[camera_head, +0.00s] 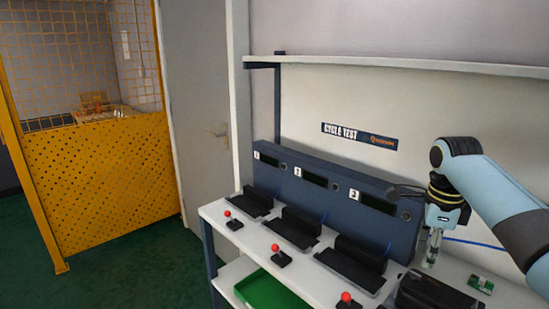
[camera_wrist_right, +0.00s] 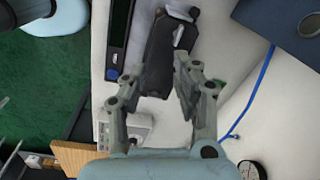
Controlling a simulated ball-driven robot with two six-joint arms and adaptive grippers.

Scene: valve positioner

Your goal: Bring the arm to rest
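My right arm comes in from the right in the head view, bent, with its gripper (camera_head: 432,250) pointing down above the right part of the bench (camera_head: 468,266). In the right wrist view the fingers of this gripper (camera_wrist_right: 155,85) are apart, with nothing clearly held between them. A dark block-shaped device (camera_wrist_right: 168,55) shows beyond the fingers there; I cannot tell how far below them it lies. In the head view a black device (camera_head: 432,296) is on the bench near the gripper. My left gripper is not in view.
A blue test panel (camera_head: 330,197) with numbered stations stands along the bench's back. Red-knobbed levers (camera_head: 275,248) line the front. A green tray (camera_head: 270,290) is lower down. A small green board (camera_head: 481,284) lies right of the gripper. A shelf (camera_head: 420,65) runs above.

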